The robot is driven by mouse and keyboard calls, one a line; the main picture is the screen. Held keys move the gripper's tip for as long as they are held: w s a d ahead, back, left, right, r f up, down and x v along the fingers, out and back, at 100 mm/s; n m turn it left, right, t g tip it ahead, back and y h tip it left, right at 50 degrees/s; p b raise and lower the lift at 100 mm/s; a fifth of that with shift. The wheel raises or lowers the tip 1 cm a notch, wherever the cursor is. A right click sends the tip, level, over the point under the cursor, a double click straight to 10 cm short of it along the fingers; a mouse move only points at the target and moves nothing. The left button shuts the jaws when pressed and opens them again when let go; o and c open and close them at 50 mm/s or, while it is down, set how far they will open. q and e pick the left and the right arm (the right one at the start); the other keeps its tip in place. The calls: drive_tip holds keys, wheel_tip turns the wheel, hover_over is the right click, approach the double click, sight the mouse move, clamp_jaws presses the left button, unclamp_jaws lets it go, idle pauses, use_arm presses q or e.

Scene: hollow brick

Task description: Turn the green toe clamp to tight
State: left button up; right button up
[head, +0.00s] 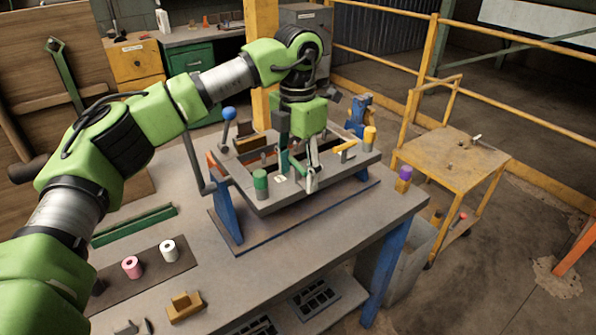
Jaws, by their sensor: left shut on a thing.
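My left gripper (309,172) points down over the tilted grey fixture frame (268,206) on the workbench, its fingers close together at the near part of the frame. The green toe clamp (291,165) shows as a green piece just left of the fingers. The gripper is shut on the green toe clamp; the fingers hide much of it, and how far it is turned cannot be told. My right gripper is not in view.
A green-topped cylinder (260,182) stands on the frame just left of the gripper. A blue-ball lever (228,115) rises at its left, and a yellow-topped post (369,136) at its right. A yellow cart (455,156) stands right.

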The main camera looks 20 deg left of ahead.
sight(296, 163)
use_arm(q)
drive_tip(key=shift+a+r+n, duration=0.1)
drive_tip(key=shift+n, duration=0.4)
drive_tip(key=o, duration=0.8)
drive_tip(key=shift+o, duration=1.2)
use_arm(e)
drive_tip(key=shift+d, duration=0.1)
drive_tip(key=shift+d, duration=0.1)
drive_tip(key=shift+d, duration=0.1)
use_arm(q)
wheel_tip(296, 163, up, 12)
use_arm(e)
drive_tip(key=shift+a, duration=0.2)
